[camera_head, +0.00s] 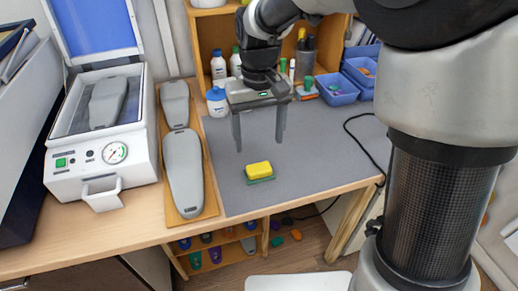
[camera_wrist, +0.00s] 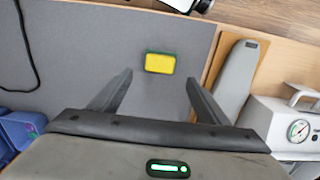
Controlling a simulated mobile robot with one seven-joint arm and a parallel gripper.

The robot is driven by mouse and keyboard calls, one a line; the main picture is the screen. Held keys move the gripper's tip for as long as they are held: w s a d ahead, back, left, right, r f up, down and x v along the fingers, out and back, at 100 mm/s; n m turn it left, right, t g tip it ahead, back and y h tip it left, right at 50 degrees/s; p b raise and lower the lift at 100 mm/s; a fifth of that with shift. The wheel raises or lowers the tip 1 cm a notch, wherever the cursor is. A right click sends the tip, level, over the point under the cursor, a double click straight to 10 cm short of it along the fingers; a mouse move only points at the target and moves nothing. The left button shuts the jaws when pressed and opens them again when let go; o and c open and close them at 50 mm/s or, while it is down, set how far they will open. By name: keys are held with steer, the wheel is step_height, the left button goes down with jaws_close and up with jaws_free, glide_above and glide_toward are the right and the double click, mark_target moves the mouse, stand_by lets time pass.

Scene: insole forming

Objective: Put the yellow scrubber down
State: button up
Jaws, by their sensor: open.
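The yellow scrubber (camera_head: 259,170), a yellow block with a dark green pad under it, lies on the grey mat (camera_head: 320,150) near the table's front edge. In the wrist view the scrubber (camera_wrist: 160,63) shows beyond the fingertips, roughly centred between them. My gripper (camera_head: 260,145) is open and empty. It points down above the mat, a little behind the scrubber and apart from it. Both fingers also show in the wrist view (camera_wrist: 158,80), spread wide with nothing between them.
A wooden board with grey insole forms (camera_head: 183,170) lies left of the mat. Beyond it is a white machine with a gauge (camera_head: 100,150) and raised lid. Bottles (camera_head: 218,68) and blue bins (camera_head: 336,90) stand at the back. A black cable (camera_head: 365,140) crosses the right side.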

steer(key=s+d+r+m+t, duration=0.1)
steer(key=s+d+r+t, duration=0.1)
steer(key=s+d+r, duration=0.55)
steer(key=s+d+r+m+t, duration=0.2)
steer(key=s+d, duration=0.3)
steer(key=s, duration=0.4)
steer(key=shift+r+t, duration=0.15)
steer(key=shift+t, duration=0.65)
